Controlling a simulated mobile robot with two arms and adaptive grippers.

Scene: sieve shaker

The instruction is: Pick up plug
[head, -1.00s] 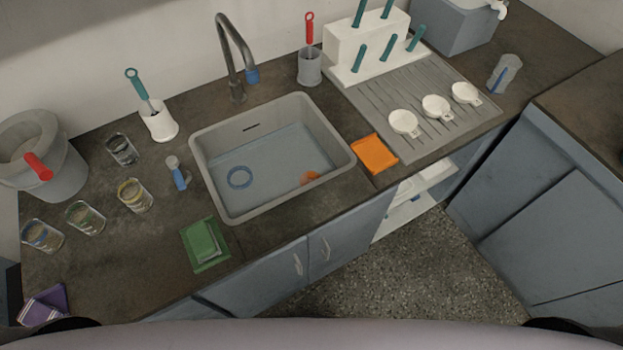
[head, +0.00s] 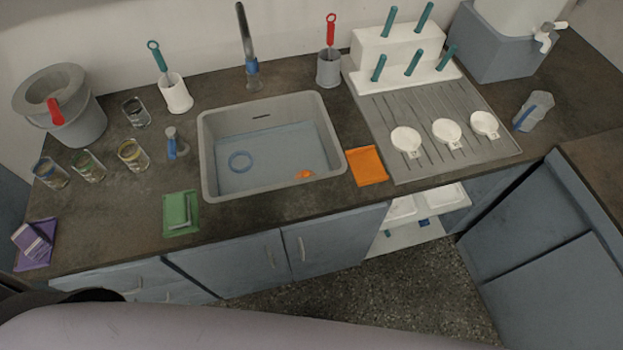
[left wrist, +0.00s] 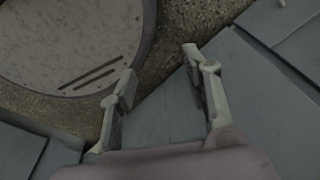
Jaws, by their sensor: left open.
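The grey sink (head: 207,150) is set in the dark counter and holds bluish water. A blue ring (head: 240,161) lies in it on the left. A small orange object (head: 304,175) lies near its front right; I cannot tell which of these is the plug. My left gripper (left wrist: 157,75) shows only in the left wrist view. It is open and empty, above the floor and by grey cabinet fronts, away from the sink. My right gripper is in neither view.
A tap (head: 249,60) stands behind the sink. A green cloth (head: 172,213) lies front left and an orange cloth (head: 367,166) to the right. Glasses (head: 88,167) and a bucket (head: 80,125) stand left. A ribbed drainboard (head: 405,172) with white discs is at right.

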